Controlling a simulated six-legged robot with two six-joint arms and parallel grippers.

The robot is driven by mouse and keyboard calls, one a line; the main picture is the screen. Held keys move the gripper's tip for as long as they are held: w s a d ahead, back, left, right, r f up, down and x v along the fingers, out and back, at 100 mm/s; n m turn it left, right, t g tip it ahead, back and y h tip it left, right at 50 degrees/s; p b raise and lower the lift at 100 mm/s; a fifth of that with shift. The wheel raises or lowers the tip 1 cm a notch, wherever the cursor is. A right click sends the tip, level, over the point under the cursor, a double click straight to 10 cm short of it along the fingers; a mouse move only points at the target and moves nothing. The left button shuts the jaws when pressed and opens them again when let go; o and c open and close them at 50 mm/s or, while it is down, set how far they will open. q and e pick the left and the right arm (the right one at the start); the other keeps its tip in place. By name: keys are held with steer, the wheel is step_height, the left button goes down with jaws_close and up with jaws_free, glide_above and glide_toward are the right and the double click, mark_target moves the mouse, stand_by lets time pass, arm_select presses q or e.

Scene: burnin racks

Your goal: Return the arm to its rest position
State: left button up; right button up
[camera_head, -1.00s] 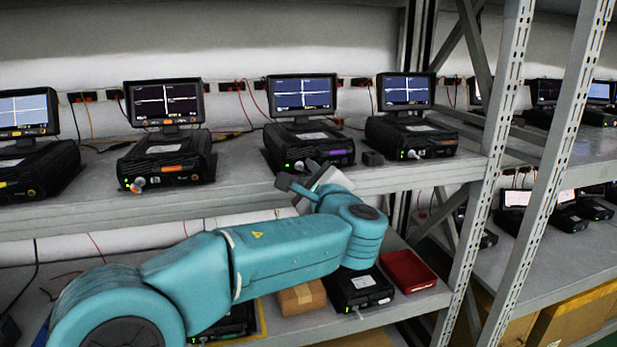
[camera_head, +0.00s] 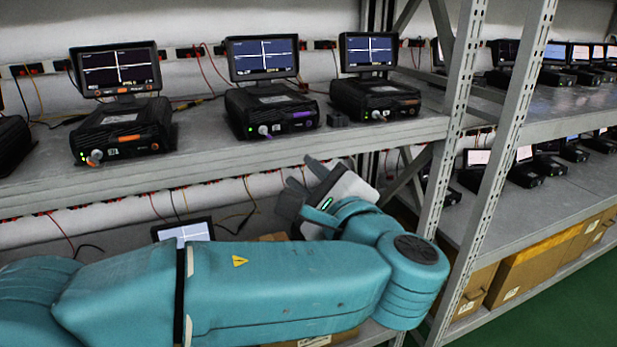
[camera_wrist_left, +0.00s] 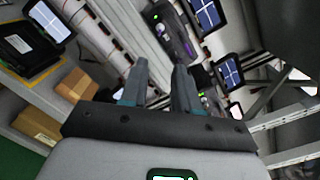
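My left arm (camera_head: 285,280) is teal and reaches in from the left across the lower part of the head view, in front of the rack. Its wrist is bent back, so the left gripper (camera_head: 298,182) points up and left, below the front edge of the upper shelf. In the left wrist view the two fingers of the gripper (camera_wrist_left: 160,66) stand apart with nothing held between them. My right gripper is in neither view.
Black monitor units (camera_head: 122,128) stand along the upper shelf (camera_head: 210,170), above the gripper. A perforated upright (camera_head: 462,100) stands right of my wrist. Cardboard boxes (camera_head: 535,268) sit low at the right. My arm hides much of the lower shelf.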

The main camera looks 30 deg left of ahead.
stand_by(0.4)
arm_select(q)
step_height(320, 180, down, 29)
steer(key=w+d+m+g+h, duration=0.1)
steer(key=d+m+g+h, duration=0.15)
steer(key=g+h, duration=0.4)
steer(key=s+d+f+n+g+h, duration=0.1)
steer(key=s+d+f+n+h, duration=0.25)
steer(key=s+f+n, duration=0.5)
steer(key=s+d+f+n+g+h, duration=0.2)
steer(key=s+f+n+h, duration=0.3)
steer(key=f, duration=0.6)
steer(key=s+d+f+n+g+h, duration=0.1)
steer(key=s+d+f+n+h, duration=0.25)
steer(key=s+f+n, duration=0.45)
step_height(320, 180, up, 11)
steer(key=w+a+p, duration=0.1)
steer(key=p, duration=1.2)
steer(key=shift+w+a+f+m, duration=0.15)
steer(key=shift+w+a+m, duration=0.2)
steer(key=shift+w+m, duration=0.05)
